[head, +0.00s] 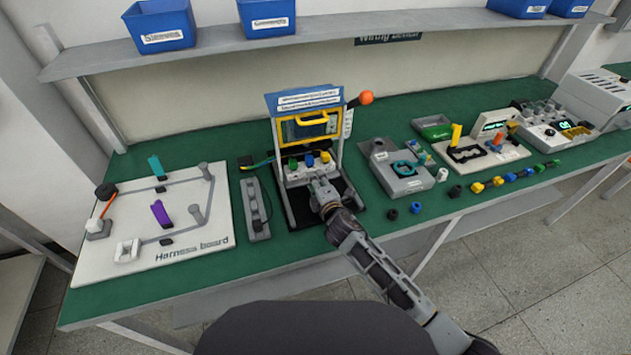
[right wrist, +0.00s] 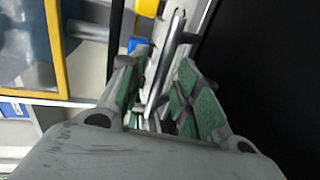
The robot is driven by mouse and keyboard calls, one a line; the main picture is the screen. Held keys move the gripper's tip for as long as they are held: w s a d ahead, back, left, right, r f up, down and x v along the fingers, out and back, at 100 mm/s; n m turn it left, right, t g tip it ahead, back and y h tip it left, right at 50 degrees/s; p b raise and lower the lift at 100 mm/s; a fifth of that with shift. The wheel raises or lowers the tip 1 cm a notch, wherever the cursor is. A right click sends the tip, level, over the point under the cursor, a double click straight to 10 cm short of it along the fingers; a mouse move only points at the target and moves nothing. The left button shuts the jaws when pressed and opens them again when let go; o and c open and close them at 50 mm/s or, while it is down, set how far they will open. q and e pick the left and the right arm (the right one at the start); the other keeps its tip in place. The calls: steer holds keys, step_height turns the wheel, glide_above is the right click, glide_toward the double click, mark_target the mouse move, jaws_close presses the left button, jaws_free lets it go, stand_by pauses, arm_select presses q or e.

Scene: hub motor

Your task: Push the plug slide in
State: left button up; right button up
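The test fixture stands mid-bench in the head view, with a blue top panel (head: 305,98), a yellow-framed window (head: 310,125) and an orange-knobbed lever (head: 362,98). Below the window is a grey block, apparently the plug slide (head: 297,176), with yellow, blue and green plugs on it. My right gripper (head: 320,187) is at the front of this block and hides part of it. In the right wrist view, my right gripper (right wrist: 158,78) has its green-padded fingers apart, with a grey metal bar (right wrist: 166,62) between or just beyond them. Contact cannot be told. My left gripper is not in view.
A power strip (head: 255,208) and the white harness board (head: 190,245) lie left of the fixture. A shelf (head: 210,55) with blue bins runs above.

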steer(key=shift+w+a, duration=0.15)
steer(key=shift+w, duration=0.2)
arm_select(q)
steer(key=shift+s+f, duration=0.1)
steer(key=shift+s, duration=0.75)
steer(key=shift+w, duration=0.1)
